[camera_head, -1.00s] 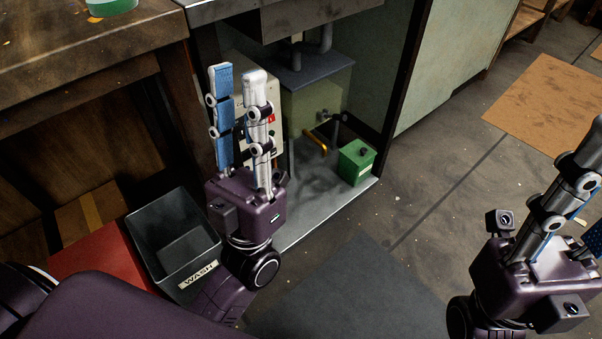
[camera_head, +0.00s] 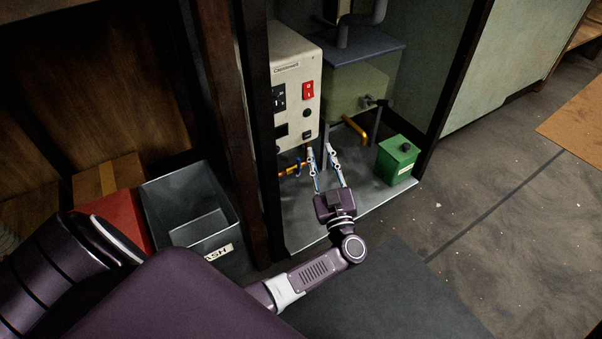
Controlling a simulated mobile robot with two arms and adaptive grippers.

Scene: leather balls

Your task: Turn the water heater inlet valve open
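A white box (camera_head: 297,75) with a red switch, dials and a label stands in the open cabinet. Under it is a small orange-yellow fitting (camera_head: 289,171) with a dark blue part. A yellow bent pipe or handle (camera_head: 354,129) hangs below a greenish tank (camera_head: 350,88) to the right. I cannot tell which is the inlet valve. My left gripper (camera_head: 321,149) is open and empty, with its fingers pointing into the cabinet just right of the orange-yellow fitting. I cannot tell whether a finger touches it. My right gripper is out of view.
A green box (camera_head: 397,160) stands at the right of the cabinet floor (camera_head: 300,234). A dark post (camera_head: 262,130) borders the cabinet's left side. A grey bin (camera_head: 192,205) and a red surface (camera_head: 117,216) lie left. The floor to the right is open.

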